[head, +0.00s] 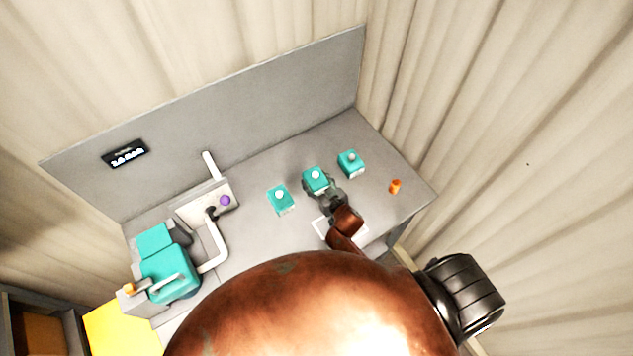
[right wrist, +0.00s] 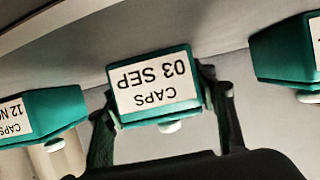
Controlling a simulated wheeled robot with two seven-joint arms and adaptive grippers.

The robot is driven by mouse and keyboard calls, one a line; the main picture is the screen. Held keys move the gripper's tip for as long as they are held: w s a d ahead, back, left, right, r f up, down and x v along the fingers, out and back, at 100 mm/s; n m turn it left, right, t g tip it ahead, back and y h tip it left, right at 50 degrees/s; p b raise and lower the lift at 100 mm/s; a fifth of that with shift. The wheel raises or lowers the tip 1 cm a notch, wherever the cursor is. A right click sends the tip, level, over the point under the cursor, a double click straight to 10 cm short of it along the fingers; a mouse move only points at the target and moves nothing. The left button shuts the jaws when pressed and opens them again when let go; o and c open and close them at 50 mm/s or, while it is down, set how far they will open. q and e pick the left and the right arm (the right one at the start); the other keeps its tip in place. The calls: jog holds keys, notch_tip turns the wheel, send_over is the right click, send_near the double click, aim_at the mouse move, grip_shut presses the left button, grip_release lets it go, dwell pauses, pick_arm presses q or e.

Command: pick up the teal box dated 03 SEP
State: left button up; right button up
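The teal box dated 03 SEP (right wrist: 156,84) has a white label reading CAPS 03 SEP, upside down in the right wrist view, and a white knob. My right gripper (right wrist: 165,118) has one finger on each side of this box. I cannot tell whether the fingers press on its sides or stand slightly apart. In the head view my right gripper (head: 320,188) is at the middle teal box (head: 315,177) of three on the grey bench, partly covering it. My left gripper is not in view.
Two similar teal boxes (head: 281,198) (head: 351,162) flank the middle one; one label in the wrist view starts CAPS 12 N (right wrist: 35,118). A small orange object (head: 395,186) lies at the right. Teal and grey equipment (head: 170,275) stands at the left. A grey panel (head: 240,105) backs the bench.

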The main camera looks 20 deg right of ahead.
jog(key=c, duration=0.6)
jog(key=shift+r, duration=0.2)
